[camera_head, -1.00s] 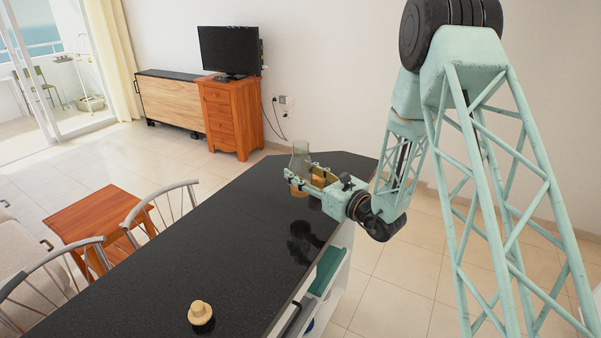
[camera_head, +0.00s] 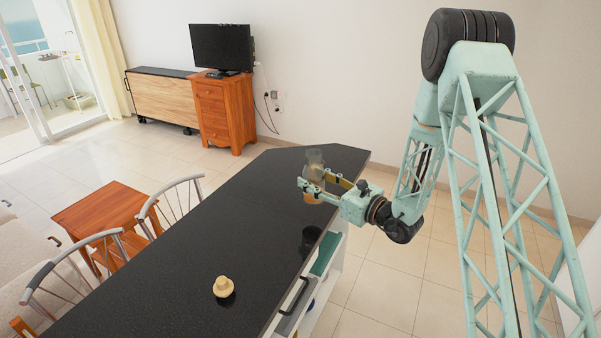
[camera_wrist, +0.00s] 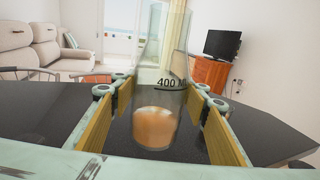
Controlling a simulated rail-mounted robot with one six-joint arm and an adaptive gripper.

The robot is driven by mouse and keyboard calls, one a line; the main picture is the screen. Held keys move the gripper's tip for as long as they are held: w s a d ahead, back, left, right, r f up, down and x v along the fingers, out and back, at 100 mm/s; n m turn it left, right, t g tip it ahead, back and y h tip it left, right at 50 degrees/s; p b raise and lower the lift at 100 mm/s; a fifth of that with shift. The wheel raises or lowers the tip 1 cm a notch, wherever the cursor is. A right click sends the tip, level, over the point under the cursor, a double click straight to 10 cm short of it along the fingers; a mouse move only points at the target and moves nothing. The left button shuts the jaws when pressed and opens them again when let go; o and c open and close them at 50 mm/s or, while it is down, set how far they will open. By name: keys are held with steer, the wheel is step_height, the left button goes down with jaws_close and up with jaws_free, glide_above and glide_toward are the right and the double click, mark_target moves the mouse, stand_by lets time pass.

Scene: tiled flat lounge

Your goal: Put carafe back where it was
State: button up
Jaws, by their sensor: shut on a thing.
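The carafe (camera_head: 315,161) is clear glass with a narrower neck and amber liquid at the bottom. It is over the far part of the black counter, upright. In the wrist view the carafe (camera_wrist: 160,108) shows a "400 M" marking and stands between the two yellow-padded fingers. My gripper (camera_head: 314,188) reaches in from the right and is shut on the carafe; it also shows in the wrist view (camera_wrist: 160,104). I cannot tell surely whether the carafe's base touches the counter.
The black counter (camera_head: 190,240) is mostly bare. A beige knobbed piece (camera_head: 223,286) rests near its front. A dark round patch (camera_head: 310,238), possibly a reflection, shows at the right edge. Chairs (camera_head: 175,205) and a small wooden table (camera_head: 105,215) stand left of the counter.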

steer(key=s+d+f+p, duration=0.1)
steer(key=s+d+f, duration=0.1)
steer(key=d, duration=0.5)
steer(key=s+d+f+y+p, duration=0.1)
steer(key=s+d+f+p, duration=0.1)
steer(key=s+d, duration=0.3)
steer(key=s+d+f+g+p, duration=0.1)
steer(key=s+d+f+p, duration=0.1)
steer(key=d, duration=0.9)
steer(key=shift+s+n, duration=0.4)
steer(key=shift+s, duration=0.5)
steer(key=shift+f, duration=0.15)
